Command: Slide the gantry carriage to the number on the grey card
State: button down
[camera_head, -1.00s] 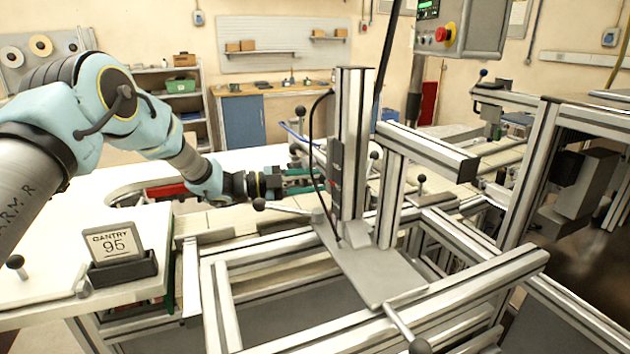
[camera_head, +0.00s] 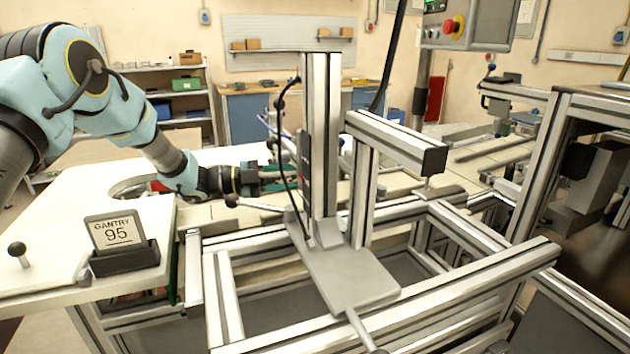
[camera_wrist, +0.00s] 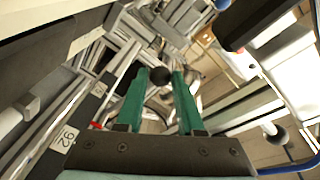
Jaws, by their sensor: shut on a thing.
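The grey card (camera_head: 119,232) stands in a dark holder on the white table at the left and reads "GANTRY 95". The gantry carriage (camera_head: 350,275) is a grey plate with a tall aluminium upright (camera_head: 321,140), on the rails of the frame. My gripper (camera_head: 285,176) is at the left of the upright, its fingertips partly hidden behind it. In the wrist view my gripper's green fingers (camera_wrist: 161,84) are shut on a dark round knob (camera_wrist: 158,74). A label reading "92" (camera_wrist: 65,138) shows there, with a small red mark (camera_wrist: 95,125) near it.
A lever with a black ball (camera_head: 232,201) sticks out left of the carriage. Another handle (camera_head: 362,330) points toward the front. A control box with a red button (camera_head: 453,25) hangs at the upper right. The front rail (camera_head: 470,285) is bare right of the carriage.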

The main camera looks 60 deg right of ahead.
jog(key=s+a+b+v, duration=0.1)
jog(key=b+v, duration=0.2)
jog(key=v, duration=0.8)
jog(key=shift+s+a+r, duration=0.2)
jog(key=shift+a, duration=0.2)
jog(key=c, duration=0.6)
grip_release()
jog(key=shift+f, duration=0.1)
jog(key=b+v, duration=0.3)
jog(key=v, duration=0.6)
jog(key=shift+w+a+f, duration=0.1)
jog(key=shift+a, duration=0.05)
jog(key=shift+v, duration=0.75)
